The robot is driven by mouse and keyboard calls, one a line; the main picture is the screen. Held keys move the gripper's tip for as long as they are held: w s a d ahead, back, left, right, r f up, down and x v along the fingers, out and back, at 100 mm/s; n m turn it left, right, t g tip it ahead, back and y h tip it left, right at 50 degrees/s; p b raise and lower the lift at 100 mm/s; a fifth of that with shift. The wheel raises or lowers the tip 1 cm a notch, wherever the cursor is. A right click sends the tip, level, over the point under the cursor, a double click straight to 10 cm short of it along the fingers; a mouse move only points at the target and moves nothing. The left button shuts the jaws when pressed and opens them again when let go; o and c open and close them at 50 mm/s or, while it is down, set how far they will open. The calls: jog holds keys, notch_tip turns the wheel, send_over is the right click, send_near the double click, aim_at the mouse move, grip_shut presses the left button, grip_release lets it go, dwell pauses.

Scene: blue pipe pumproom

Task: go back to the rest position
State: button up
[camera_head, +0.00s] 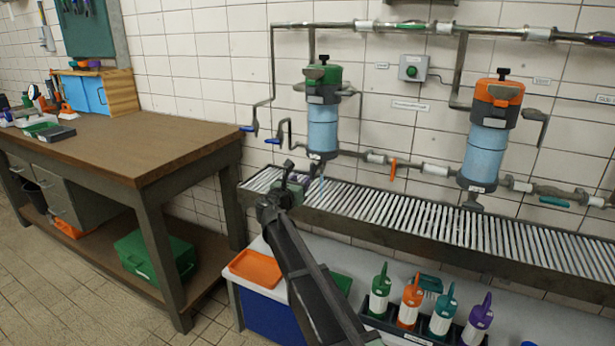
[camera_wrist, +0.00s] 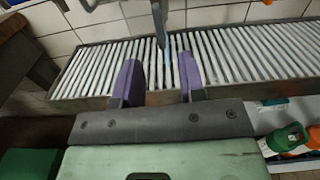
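My gripper (camera_head: 296,180) is in front of the left blue filter (camera_head: 322,128), low over the near edge of the slatted drain grate (camera_head: 420,220). In the wrist view its two purple fingers (camera_wrist: 160,82) stand apart with nothing gripped between them. The grate (camera_wrist: 95,68) shows beyond the fingers. A thin blue streak (camera_wrist: 167,50), perhaps water, shows behind the gap, under a grey pipe end (camera_wrist: 160,12). It also shows below the left filter in the head view (camera_head: 322,184). My arm reaches up from the bottom middle.
Below the grate, a white bench holds an orange tray (camera_head: 256,268) and several bottles, among them a green one (camera_head: 380,290). A brown workbench (camera_head: 130,150) stands at left. Pipes and a right filter (camera_head: 485,150) line the wall. Floor (camera_head: 70,290) shows at lower left.

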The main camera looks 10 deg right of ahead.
jog(key=shift+v, duration=0.8)
